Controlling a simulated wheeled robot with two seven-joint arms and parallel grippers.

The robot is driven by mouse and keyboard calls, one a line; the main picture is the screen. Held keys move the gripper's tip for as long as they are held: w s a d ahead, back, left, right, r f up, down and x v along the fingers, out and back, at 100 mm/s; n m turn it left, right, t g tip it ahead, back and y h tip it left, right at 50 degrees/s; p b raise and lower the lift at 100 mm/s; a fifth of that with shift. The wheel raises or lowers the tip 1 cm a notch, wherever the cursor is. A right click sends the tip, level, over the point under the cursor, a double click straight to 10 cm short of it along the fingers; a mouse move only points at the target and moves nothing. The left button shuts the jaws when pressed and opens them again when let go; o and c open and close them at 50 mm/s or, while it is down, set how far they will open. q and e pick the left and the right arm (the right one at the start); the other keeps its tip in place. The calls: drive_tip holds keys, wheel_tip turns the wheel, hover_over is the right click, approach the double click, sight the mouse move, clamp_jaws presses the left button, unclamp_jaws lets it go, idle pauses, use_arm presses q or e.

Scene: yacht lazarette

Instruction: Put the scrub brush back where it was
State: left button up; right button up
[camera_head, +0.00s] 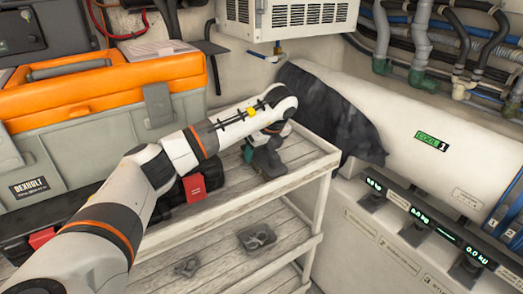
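My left arm reaches in from the lower left. Its gripper (268,150) points down at the top shelf (300,150) of a white rack, near the shelf's back edge. A small dark green and teal object (248,153), possibly the scrub brush, shows at the gripper's fingers and low over the shelf boards. The wrist and dark fingers hide much of it, so I cannot tell if the fingers are closed on it. My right gripper is out of view.
A large orange and grey toolbox (95,90) stands at left. A black case with red latches (195,186) is behind my forearm. The lower shelf holds two small dark items (257,237). A dark cloth (335,115) hangs beside the rack; a labelled panel (385,235) is at right.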

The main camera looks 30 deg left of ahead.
use_arm(q)
drive_tip(key=shift+o, duration=0.3)
drive_tip(key=shift+d+r, duration=0.1)
drive_tip(key=shift+r, duration=0.35)
drive_tip(key=p+v, duration=0.1)
drive_tip(key=v, duration=1)
drive_tip(key=shift+d+r, duration=0.15)
drive_tip(key=shift+r, duration=0.15)
drive_tip(key=shift+f, duration=0.1)
